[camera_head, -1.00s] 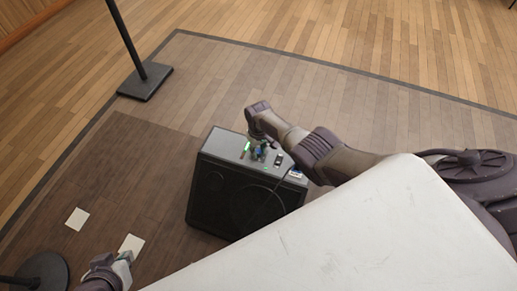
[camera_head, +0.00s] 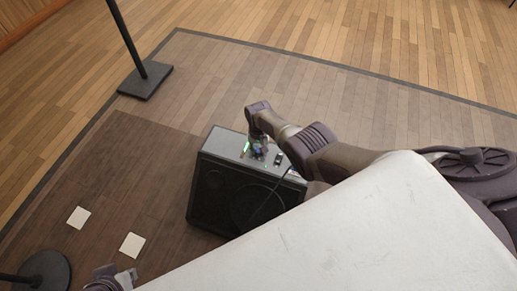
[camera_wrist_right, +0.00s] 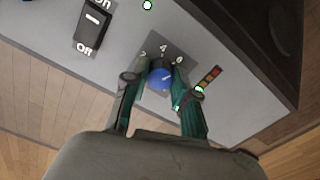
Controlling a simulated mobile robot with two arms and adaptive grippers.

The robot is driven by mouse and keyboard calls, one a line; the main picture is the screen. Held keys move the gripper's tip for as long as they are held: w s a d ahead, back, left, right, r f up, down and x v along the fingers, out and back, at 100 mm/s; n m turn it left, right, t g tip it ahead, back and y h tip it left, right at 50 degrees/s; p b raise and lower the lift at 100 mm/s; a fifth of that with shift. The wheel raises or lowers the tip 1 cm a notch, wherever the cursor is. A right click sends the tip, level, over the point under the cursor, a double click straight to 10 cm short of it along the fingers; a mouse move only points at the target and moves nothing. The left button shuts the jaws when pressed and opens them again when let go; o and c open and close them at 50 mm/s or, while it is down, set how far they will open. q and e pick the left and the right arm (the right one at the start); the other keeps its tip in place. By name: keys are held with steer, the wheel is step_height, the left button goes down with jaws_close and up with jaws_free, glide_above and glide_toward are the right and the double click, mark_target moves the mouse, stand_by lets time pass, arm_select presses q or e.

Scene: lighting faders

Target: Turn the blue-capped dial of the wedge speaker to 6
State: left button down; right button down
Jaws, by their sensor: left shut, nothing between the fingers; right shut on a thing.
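The wedge speaker (camera_head: 215,190) stands on the dark floor, its grey control panel facing up. My right gripper (camera_head: 262,148) reaches over the panel from the right. In the right wrist view the blue-capped dial (camera_wrist_right: 160,78) sits between the fingers of this gripper (camera_wrist_right: 160,84), which is shut on it. The numbers 2, 4 and 6 show above the dial. A small pale mark on the cap seems to point up and right, toward the 6 side; its exact setting is hard to read. My left gripper (camera_head: 126,279) is shut and empty at the bottom edge, partly cut off.
An On/Off rocker switch (camera_wrist_right: 92,25) and a coloured level strip (camera_wrist_right: 208,80) flank the dial. A large white surface (camera_head: 350,235) fills the lower right. A black stand base (camera_head: 145,80), a round base (camera_head: 45,270) and white squares (camera_head: 131,245) are on the floor.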

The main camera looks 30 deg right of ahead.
stand_by(0.3)
steer(key=c, duration=0.9)
jaws_free()
step_height(320, 180, up, 12)
stand_by(0.4)
